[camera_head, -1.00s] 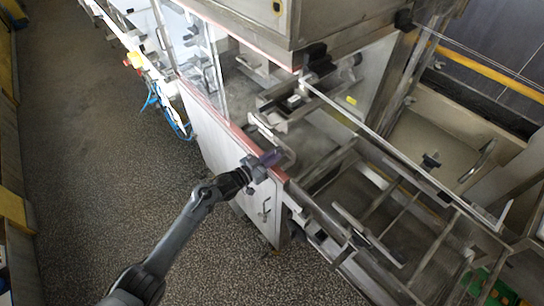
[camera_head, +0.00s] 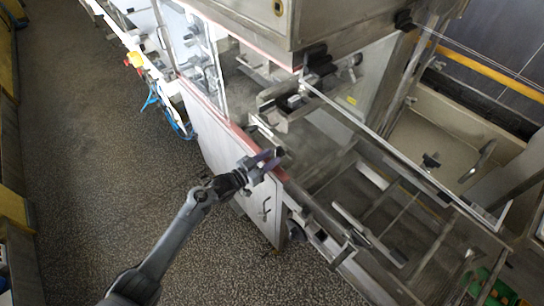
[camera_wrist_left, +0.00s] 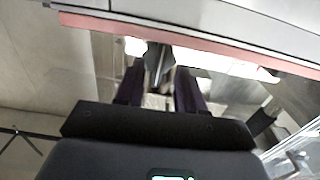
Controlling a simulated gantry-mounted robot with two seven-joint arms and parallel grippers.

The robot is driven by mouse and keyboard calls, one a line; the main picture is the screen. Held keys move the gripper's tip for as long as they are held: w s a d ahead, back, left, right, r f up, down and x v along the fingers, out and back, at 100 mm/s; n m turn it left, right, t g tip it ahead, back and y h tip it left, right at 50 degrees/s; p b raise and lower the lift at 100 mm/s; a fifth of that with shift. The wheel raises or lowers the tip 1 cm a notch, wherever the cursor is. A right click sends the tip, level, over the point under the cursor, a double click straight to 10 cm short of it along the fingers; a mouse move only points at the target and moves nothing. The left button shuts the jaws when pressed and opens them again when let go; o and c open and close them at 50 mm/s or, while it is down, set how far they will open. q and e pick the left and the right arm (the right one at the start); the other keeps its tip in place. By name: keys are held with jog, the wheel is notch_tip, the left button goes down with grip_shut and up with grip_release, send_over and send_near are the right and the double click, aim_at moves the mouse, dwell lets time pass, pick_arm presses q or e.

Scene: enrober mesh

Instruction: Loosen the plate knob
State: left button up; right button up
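My left gripper (camera_head: 272,157) is at the red-edged top of the machine's side panel. Its two dark purple fingers are apart. In the left wrist view, my left gripper (camera_wrist_left: 160,88) shows a dark upright part (camera_wrist_left: 155,62) beyond or between its fingertips; I cannot tell whether this is the plate knob or whether the fingers touch it. I cannot tell which one is the plate knob. My right gripper is not in view.
The white side panel (camera_head: 222,160) with its red top edge (camera_head: 238,133) stands below and beside the gripper. A large metal housing (camera_head: 260,22) overhangs at the top. Metal rails and bars (camera_head: 400,215) fill the right. The speckled floor (camera_head: 90,130) is clear.

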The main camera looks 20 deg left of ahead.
pick_arm(q)
jog(key=v, duration=0.9)
jog(key=shift+s, duration=0.2)
jog(key=shift+a, duration=0.1)
jog(key=s+d+f+n+g+y, duration=0.1)
jog(key=s+d+f, duration=0.3)
jog(key=s, duration=0.4)
jog(key=s+d+f+n+g+y, duration=0.15)
jog(key=s+d+f, duration=0.25)
jog(key=s, duration=0.5)
jog(key=s+a+r+n+g+y, duration=0.1)
jog(key=s+a+r+g+y, duration=0.25)
jog(key=s, duration=0.35)
jog(key=s+a+r+n+g+y, duration=0.1)
jog(key=s+a+r+g+y, duration=0.15)
jog(key=s+g, duration=0.4)
jog(key=w+d+r+p+v, duration=0.1)
jog(key=w+p+v, duration=0.2)
jog(key=p+v, duration=1.85)
notch_tip(320, 180, down, 49)
jog(key=b, duration=4.8)
jog(key=shift+w+d+t, duration=0.15)
jog(key=shift+d+t, duration=0.2)
jog(key=shift+d, duration=0.05)
